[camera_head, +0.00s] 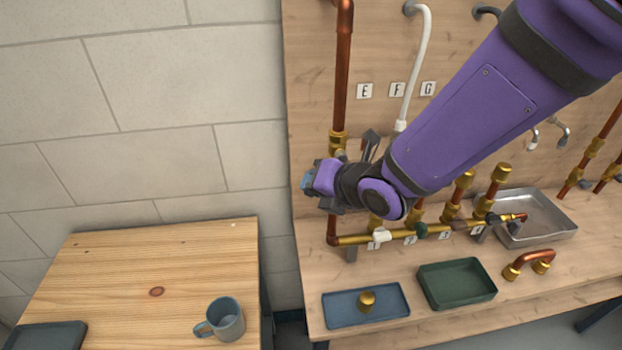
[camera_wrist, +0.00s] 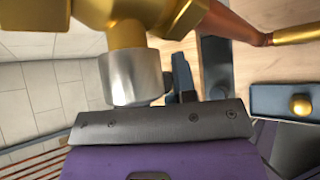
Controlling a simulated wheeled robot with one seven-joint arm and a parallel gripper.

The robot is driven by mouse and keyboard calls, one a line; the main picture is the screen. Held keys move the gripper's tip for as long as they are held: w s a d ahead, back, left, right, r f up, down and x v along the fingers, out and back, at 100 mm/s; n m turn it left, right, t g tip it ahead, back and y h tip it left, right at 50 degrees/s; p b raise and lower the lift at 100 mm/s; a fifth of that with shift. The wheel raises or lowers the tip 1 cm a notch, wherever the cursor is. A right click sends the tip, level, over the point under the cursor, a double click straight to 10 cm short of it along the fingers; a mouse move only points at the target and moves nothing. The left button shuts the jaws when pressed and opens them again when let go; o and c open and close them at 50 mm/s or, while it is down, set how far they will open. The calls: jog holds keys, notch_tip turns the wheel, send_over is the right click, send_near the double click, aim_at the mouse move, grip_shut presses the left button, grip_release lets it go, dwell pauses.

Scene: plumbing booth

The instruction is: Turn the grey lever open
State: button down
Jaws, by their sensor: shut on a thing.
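My gripper (camera_head: 312,186) is at the left end of the pipework, against the upright copper pipe below a brass fitting (camera_head: 338,143). In the wrist view, a brass valve body (camera_wrist: 125,40) with a silver-grey round collar (camera_wrist: 135,76) is close in front of the gripper's dark plate. A narrow blue-grey piece (camera_wrist: 183,76) stands beside the collar; I cannot tell whether it is a fingertip or part of the lever. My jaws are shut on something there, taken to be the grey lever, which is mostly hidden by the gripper. The lever's angle cannot be told.
A brass manifold with numbered valves runs right along the bench. A blue tray (camera_head: 338,319) holds a brass cap (camera_head: 367,301); a green tray (camera_head: 456,302) and a metal tray (camera_head: 562,223) stand further right. A mug (camera_head: 226,319) stands on the left table (camera_head: 110,262).

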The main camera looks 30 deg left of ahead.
jog(key=shift+w+d+f+n+t+h, duration=0.25)
jog(key=shift+d+n+t+h, duration=0.1)
jog(key=shift+h, duration=0.25)
jog(key=shift+w+d+f+n+t+h, duration=0.25)
jog(key=shift+d+n+h, duration=0.1)
jog(key=shift+h, duration=0.25)
jog(key=c, duration=0.9)
grip_release()
jog(key=shift+d, duration=0.1)
jog(key=v, duration=1)
jog(key=shift+s+d+r, duration=0.1)
jog(key=shift+d+r, duration=0.1)
jog(key=shift+r, duration=0.1)
jog(key=shift+c, duration=0.3)
